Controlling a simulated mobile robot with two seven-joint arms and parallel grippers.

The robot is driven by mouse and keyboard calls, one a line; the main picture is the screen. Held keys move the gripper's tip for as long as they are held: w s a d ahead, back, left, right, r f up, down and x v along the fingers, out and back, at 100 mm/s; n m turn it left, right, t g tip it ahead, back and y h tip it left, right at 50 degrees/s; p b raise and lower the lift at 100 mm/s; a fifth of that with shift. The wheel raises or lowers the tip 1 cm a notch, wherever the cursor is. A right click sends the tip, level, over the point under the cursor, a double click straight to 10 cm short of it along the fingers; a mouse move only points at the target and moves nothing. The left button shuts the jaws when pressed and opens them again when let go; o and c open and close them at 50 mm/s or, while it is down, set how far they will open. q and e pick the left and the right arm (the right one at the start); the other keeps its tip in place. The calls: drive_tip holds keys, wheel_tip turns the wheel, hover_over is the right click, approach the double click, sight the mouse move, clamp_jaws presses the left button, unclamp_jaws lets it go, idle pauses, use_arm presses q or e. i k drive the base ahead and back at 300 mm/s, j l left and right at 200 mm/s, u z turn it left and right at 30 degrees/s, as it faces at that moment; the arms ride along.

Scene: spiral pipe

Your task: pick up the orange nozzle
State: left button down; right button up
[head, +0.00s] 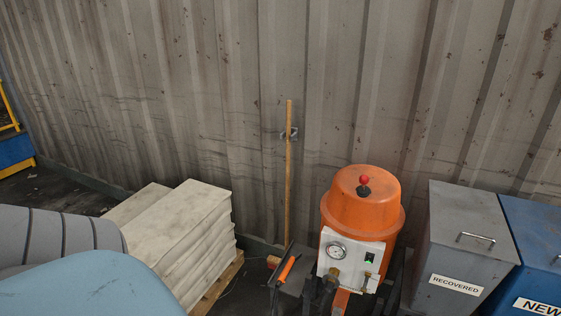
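The orange nozzle (288,268) is a slim orange piece, tilted, at a dark grey box-like part (294,277) on the left side of the orange machine (362,205). I cannot tell how it is held there. The machine has a domed orange lid with a red-topped knob, and a pale front panel (350,258) with a round gauge. Neither of my grippers is in view.
A wooden pole (289,180) stands against the corrugated metal wall (200,90) behind the nozzle. White sacks or slabs (195,235) are stacked on a pallet to the left. A grey bin (465,245) marked RECOVERED and a blue bin (540,240) stand to the right.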

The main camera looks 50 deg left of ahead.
sight(295, 255)
drive_tip(key=u, duration=1.55)
drive_tip(key=i+u, duration=0.15)
drive_tip(key=u, duration=0.35)
drive_tip(key=i+l+u, duration=0.15)
drive_tip(key=u, duration=0.3)
drive_tip(key=i+l+u, duration=0.1)
drive_tip(key=u, duration=0.4)
drive_tip(key=k+l, duration=0.05)
drive_tip(key=l, duration=0.05)
